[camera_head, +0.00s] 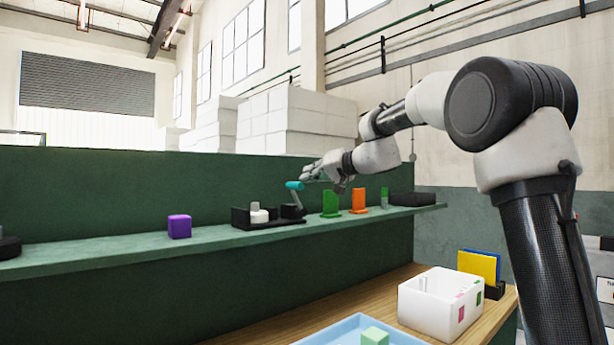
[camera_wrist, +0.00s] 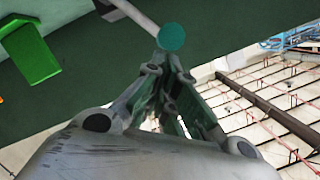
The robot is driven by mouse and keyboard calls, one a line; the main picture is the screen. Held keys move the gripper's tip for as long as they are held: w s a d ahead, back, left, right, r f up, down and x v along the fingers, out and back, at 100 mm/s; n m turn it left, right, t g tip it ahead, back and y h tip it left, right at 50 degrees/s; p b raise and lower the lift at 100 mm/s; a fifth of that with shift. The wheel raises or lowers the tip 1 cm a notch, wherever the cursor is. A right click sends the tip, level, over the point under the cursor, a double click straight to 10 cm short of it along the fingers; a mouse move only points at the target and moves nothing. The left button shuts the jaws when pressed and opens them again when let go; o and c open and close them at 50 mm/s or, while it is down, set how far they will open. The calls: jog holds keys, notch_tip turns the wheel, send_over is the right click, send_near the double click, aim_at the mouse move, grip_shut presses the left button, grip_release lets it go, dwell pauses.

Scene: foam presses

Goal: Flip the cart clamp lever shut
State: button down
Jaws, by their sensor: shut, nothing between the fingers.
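The clamp lever's teal handle (camera_head: 295,185) sits on a grey rod rising from a black block on the green ledge; the lever stands up, slightly tilted. A dark clamp base (camera_head: 268,224) holds a white round part (camera_head: 259,215) beside it. My gripper (camera_head: 306,179) is shut and empty, just right of the teal handle. In the wrist view the round teal handle end (camera_wrist: 172,38) lies just beyond my closed fingertips (camera_wrist: 167,62), with its pale rod running to the upper left. I cannot tell whether the fingertips touch it.
The green ledge (camera_head: 110,249) also carries a purple cube (camera_head: 179,227), a green bracket (camera_head: 330,203), an orange bracket (camera_head: 358,201) and a dark flat block (camera_head: 412,199). A green wall stands behind. Below are a white box (camera_head: 425,312) and blue tray (camera_head: 335,335).

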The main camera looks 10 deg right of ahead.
jog(key=v, duration=1)
jog(key=shift+s, duration=0.3)
jog(key=shift+d+r, duration=0.1)
jog(key=shift+d, duration=0.05)
jog(key=s+d+f+m+g+h, duration=0.1)
jog(key=s+d+f+g+h, duration=0.1)
jog(key=s+f, duration=0.35)
jog(key=s+d+f+m+g+h, duration=0.1)
jog(key=s+d+f+g, duration=0.1)
jog(key=f, duration=0.7)
jog(key=s+d+f+g+h, duration=0.1)
jog(key=s+d+f+h, duration=0.1)
jog(key=s, duration=0.8)
jog(key=s+d+f+n+g+h, duration=0.1)
jog(key=s+d+f+h, duration=0.1)
jog(key=s+d+f, duration=0.2)
jog(key=s+d+f+n+g+h, duration=0.1)
jog(key=s+f, duration=0.6)
jog(key=s, duration=1)
jog(key=shift+s+d+f+g+h, duration=0.15)
jog(key=shift+d+f+g+h, duration=0.3)
jog(key=shift+d+h, duration=0.65)
